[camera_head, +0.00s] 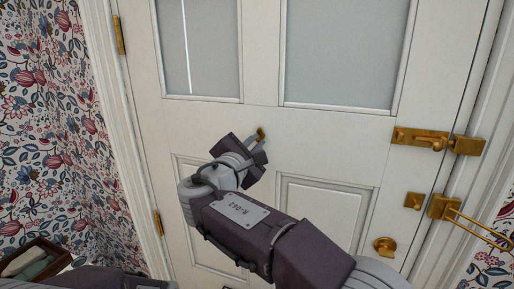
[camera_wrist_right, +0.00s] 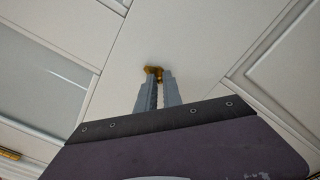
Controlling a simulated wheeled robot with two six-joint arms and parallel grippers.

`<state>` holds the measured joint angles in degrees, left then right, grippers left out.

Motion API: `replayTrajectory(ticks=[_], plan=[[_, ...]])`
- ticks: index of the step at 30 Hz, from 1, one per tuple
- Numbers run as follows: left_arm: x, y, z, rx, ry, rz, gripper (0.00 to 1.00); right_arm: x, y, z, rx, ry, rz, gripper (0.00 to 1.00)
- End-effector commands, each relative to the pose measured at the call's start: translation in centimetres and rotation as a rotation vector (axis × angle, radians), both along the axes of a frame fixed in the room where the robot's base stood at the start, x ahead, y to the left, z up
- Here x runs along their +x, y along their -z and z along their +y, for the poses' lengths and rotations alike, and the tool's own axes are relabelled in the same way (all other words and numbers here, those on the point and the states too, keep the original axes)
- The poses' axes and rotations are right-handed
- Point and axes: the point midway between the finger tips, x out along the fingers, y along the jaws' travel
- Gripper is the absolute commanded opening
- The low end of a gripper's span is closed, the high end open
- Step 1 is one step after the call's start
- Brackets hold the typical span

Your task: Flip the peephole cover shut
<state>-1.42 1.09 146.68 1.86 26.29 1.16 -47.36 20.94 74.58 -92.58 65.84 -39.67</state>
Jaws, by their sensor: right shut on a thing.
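The peephole cover (camera_head: 260,133) is a small brass piece on the middle rail of the white door (camera_head: 300,124), below and between the two glass panes. My right gripper (camera_head: 257,142) reaches up to it, its grey fingers shut on the brass piece. In the right wrist view the brass cover (camera_wrist_right: 153,72) shows between and just beyond the fingertips (camera_wrist_right: 157,78). Part of the cover is hidden by the fingers, and I cannot tell whether it lies over the peephole. My left gripper is not in view.
A brass latch (camera_head: 420,138), a hooked bar (camera_head: 470,222) and a round knob (camera_head: 385,246) sit along the door's right side. Brass hinges (camera_head: 119,35) are on the left. A wooden box (camera_head: 32,262) stands by the papered wall at lower left.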

Motion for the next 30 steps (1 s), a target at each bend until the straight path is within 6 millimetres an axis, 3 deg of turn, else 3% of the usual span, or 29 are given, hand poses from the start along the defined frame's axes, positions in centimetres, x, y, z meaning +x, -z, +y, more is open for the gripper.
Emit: replayTrajectory(ticks=[14, 15, 16, 17, 26, 30], plan=[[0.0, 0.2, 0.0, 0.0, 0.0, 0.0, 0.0, 0.1, 0.5, 0.4, 0.009, -0.009, 0.005, 0.0], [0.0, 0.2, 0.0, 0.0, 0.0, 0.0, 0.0, 0.1, 0.4, 0.4, 0.009, -0.009, 0.005, 0.21], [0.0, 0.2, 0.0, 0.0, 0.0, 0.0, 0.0, 0.1, 0.4, 0.4, 0.009, -0.008, 0.005, 0.3], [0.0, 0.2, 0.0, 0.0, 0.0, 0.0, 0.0, 0.1, 0.4, 0.4, 0.009, -0.008, 0.004, 0.32], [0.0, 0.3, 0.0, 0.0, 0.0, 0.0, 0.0, -0.1, 0.2, 0.3, 0.01, -0.006, 0.0, 0.32], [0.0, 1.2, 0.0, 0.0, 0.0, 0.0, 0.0, -2.1, 0.5, 1.3, 0.01, -0.011, -0.001, 0.32]])
